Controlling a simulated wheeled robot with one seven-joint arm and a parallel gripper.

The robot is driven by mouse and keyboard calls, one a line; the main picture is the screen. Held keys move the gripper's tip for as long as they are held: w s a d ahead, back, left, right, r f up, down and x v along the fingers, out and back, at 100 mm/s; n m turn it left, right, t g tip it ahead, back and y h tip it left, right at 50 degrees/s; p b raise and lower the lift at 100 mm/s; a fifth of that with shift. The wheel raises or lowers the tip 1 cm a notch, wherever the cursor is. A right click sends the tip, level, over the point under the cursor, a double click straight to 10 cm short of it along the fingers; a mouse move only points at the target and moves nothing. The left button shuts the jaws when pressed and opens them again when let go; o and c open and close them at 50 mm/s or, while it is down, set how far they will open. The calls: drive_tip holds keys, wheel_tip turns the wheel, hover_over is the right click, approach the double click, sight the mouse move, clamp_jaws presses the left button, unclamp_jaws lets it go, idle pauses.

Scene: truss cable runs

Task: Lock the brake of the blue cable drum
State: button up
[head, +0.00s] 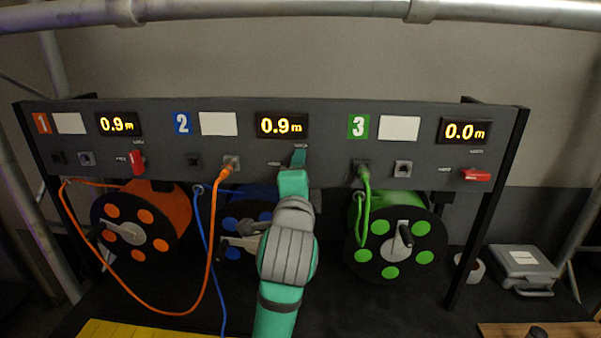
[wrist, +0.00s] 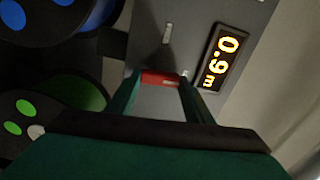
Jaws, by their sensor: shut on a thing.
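The blue cable drum (head: 232,224) hangs under section 2 of the panel, partly hidden behind my arm. Its brake lever is hidden by my gripper (head: 298,160) in the head view. In the wrist view the red brake lever (wrist: 160,78) sits between the two fingertips of my gripper (wrist: 160,84), which are shut on it at the panel face. I cannot tell for certain which way the lever points. The section 2 display (head: 281,125) reads 0.9 m and also shows close by in the wrist view (wrist: 221,58).
The red lever of section 1 (head: 138,162) stands upright; that of section 3 (head: 476,175) lies sideways. The orange drum (head: 165,205) and green drum (head: 380,240) flank the blue one. A blue cable (head: 213,250) and orange cable (head: 213,240) hang left of my arm.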

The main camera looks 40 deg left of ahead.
drive_tip(key=shift+f+m, duration=0.1)
drive_tip(key=shift+m, duration=0.4)
drive_tip(key=o, duration=1)
drive_tip(key=shift+o, duration=0.2)
drive_tip(key=shift+d, duration=0.1)
